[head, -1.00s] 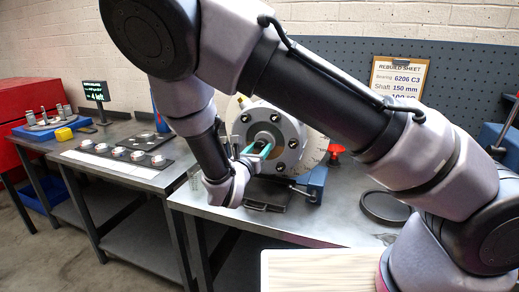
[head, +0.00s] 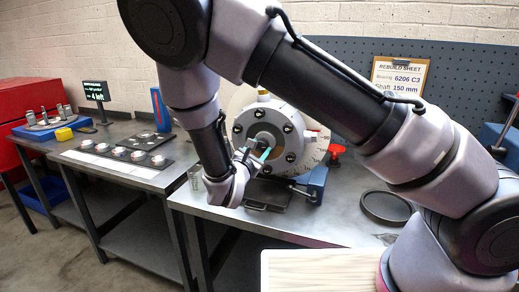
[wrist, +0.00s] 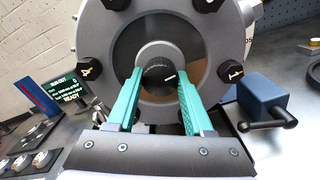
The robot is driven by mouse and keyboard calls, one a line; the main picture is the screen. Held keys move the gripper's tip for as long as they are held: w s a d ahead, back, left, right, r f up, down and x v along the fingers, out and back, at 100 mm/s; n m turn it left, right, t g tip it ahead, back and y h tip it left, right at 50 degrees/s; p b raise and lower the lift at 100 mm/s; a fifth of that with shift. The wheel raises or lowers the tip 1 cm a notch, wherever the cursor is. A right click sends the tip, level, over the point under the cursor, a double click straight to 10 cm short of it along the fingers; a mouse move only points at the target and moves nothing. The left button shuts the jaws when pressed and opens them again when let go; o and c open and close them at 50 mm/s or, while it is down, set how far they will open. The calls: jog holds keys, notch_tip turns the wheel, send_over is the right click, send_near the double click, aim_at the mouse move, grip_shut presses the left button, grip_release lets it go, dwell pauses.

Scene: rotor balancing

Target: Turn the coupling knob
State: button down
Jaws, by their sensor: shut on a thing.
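The coupling knob (wrist: 154,78) is a dark round piece with a short white mark, at the centre of the grey rotor face (wrist: 110,48). My gripper (wrist: 159,76) has its two teal fingers on either side of the knob, shut on it. In the head view my gripper (head: 262,156) is at the middle of the rotor face (head: 274,116). The knob itself is mostly hidden there by my fingers and wrist. Dark bolts ring the face; numbers 4 and 1 show on two of them in the wrist view.
A blue clamp with a black handle (wrist: 266,105) stands right of my fingers in the wrist view. A black round tray (head: 386,207) lies on the right bench, and a red knob (head: 336,150) stands behind the clamp.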

jog(key=shift+m, duration=0.6)
jog(key=shift+c, duration=1.4)
grip_release()
jog(key=shift+s, duration=0.15)
jog(key=v, duration=1)
jog(key=shift+s, duration=0.3)
jog(key=shift+a, duration=0.15)
